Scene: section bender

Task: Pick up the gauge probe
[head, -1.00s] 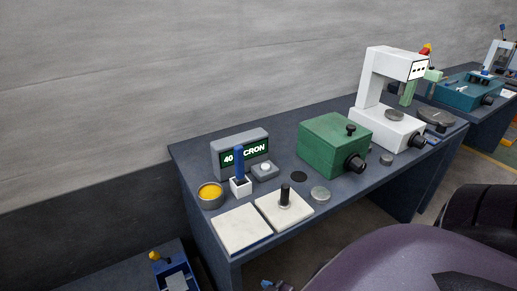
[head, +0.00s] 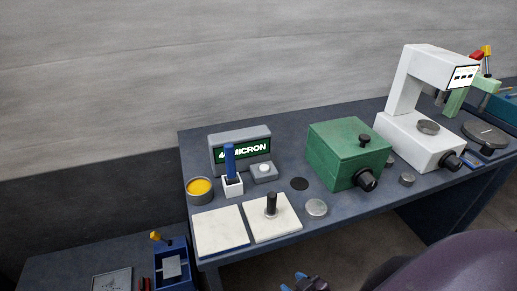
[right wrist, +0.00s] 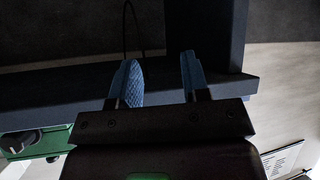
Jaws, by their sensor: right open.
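The likely gauge probe (head: 229,160) is a slim blue stick standing upright in a small white holder (head: 232,187) on the bench. It is in front of the grey display box (head: 217,152) that reads "MICRON". My right gripper (head: 303,284) shows at the bottom edge of the head view, its blue fingertips well below and to the right of the probe. In the right wrist view the right gripper (right wrist: 162,82) is open, with nothing between its fingers. The probe cannot be made out there. My left gripper is not in view.
Near the probe are a yellow-filled round pot (head: 200,190), a grey button box (head: 264,172), two white plates, one with a black-topped post (head: 271,205), and a metal disc (head: 316,208). A green box (head: 340,150) and a white stand (head: 407,140) stand to the right.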

